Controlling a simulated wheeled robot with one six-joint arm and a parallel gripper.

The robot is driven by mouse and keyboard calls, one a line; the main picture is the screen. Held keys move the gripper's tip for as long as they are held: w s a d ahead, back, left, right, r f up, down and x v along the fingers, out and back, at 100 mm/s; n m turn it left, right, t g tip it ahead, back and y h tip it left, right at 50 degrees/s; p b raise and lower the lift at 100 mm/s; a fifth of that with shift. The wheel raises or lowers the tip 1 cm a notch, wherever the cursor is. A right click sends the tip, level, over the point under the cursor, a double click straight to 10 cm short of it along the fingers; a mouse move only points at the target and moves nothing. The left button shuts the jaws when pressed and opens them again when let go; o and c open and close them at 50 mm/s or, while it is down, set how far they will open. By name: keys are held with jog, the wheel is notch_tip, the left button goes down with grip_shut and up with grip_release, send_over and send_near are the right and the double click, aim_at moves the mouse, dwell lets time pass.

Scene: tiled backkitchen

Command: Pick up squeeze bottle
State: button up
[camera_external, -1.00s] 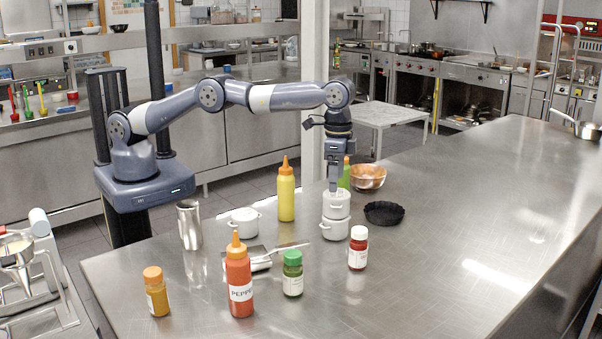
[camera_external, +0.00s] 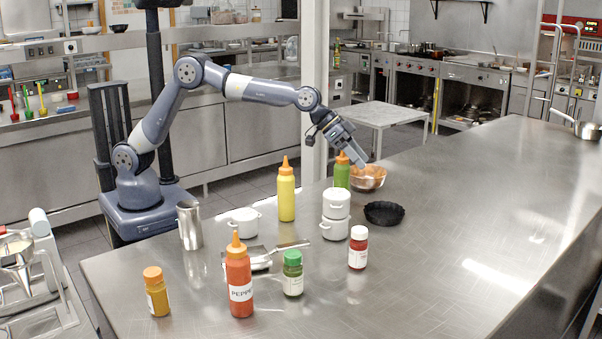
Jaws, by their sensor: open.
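Three squeeze bottles with orange nozzle caps stand upright on the steel counter (camera_external: 430,240). The red one (camera_external: 239,285), with a label, is at the front. The yellow one (camera_external: 287,197) is farther back, left of the white pots. The green one (camera_external: 341,175) is at the back, beside the copper bowl (camera_external: 370,184). My gripper (camera_external: 359,160) is open and empty, tilted down to the right.
Two stacked white pots (camera_external: 335,229) stand in front of the green bottle, with a black tart pan (camera_external: 384,213) to the right. Spice jars, a scoop (camera_external: 262,258), a white pot (camera_external: 244,221) and a metal cup (camera_external: 189,225) crowd the left.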

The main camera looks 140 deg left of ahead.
jog(key=s+a+r+n+t+y+b, duration=0.1)
jog(key=s+a+n+t+y+b, duration=0.15)
jog(key=s+y+b, duration=0.65)
jog(key=s+d+f+n+g, duration=0.1)
jog(key=s+d+f, duration=0.15)
jog(key=s, duration=0.45)
jog(key=s+d+f+n, duration=0.1)
jog(key=s+d+f, duration=0.1)
jog(key=s+d, duration=0.35)
jog(key=m+t+h+b, duration=0.2)
jog(key=m+t+b, duration=0.2)
jog(key=m+t, duration=0.1)
send_near(292, 184)
jog(key=shift+g, duration=0.25)
jog(key=shift+s+a+p+x, duration=0.1)
jog(key=shift+a+p+x, duration=0.1)
jog(key=shift+x, duration=1.4)
jog(key=shift+s+a+p+x, duration=0.15)
jog(key=shift+p+x, duration=0.1)
jog(key=shift+x, duration=1.35)
jog(key=shift+s+a+p+x, duration=0.1)
jog(key=shift+p+x, duration=0.1)
jog(key=shift+x, duration=1.4)
jog(key=shift+f, duration=0.2)
jog(key=shift+c, duration=0.3)
jog(key=c, duration=1.1)
